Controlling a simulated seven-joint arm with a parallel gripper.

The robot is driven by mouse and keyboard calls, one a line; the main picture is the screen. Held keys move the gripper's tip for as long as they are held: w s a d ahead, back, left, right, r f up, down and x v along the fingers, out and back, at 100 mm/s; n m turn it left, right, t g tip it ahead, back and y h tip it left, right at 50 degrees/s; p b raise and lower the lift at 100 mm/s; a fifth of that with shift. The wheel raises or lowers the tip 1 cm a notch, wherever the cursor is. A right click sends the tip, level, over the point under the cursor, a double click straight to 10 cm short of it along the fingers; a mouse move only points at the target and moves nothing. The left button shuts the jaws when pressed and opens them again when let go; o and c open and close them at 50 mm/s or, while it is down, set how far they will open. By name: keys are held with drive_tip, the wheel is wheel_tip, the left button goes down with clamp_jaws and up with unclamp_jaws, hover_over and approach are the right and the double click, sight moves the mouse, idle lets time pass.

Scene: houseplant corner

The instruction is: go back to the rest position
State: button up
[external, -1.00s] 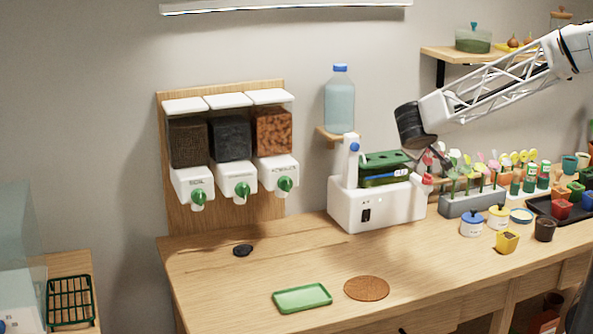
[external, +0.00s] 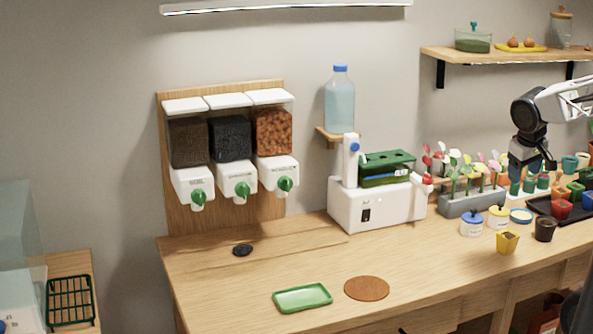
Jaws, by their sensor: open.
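My gripper (external: 533,172) is at the right of the external view, pointing down above the back of the bench. It is open, and nothing shows between its fingers. It hangs in front of the row of small pots and close to the right end of the grey rack (external: 473,203) of colored plant labels or cuttings. Whether it touches any of them cannot be told from this view. My arm comes in from the right edge.
A white machine (external: 377,208) with a green top stands left of the rack. Small jars (external: 472,224), a yellow pot (external: 507,242) and a dark pot (external: 545,229) stand in front. A green tray (external: 302,298) and cork mat (external: 367,288) lie at the front. The bench's left is mostly clear.

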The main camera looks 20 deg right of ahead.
drive_tip(key=s, duration=0.1)
drive_tip(key=s+y, duration=0.1)
drive_tip(key=s, duration=0.1)
drive_tip(key=s+y, duration=0.1)
drive_tip(key=s, duration=0.1)
drive_tip(key=shift+d+f+m, duration=0.2)
drive_tip(key=shift+f+m, duration=0.1)
drive_tip(key=shift+f, duration=0.05)
idle(3.0)
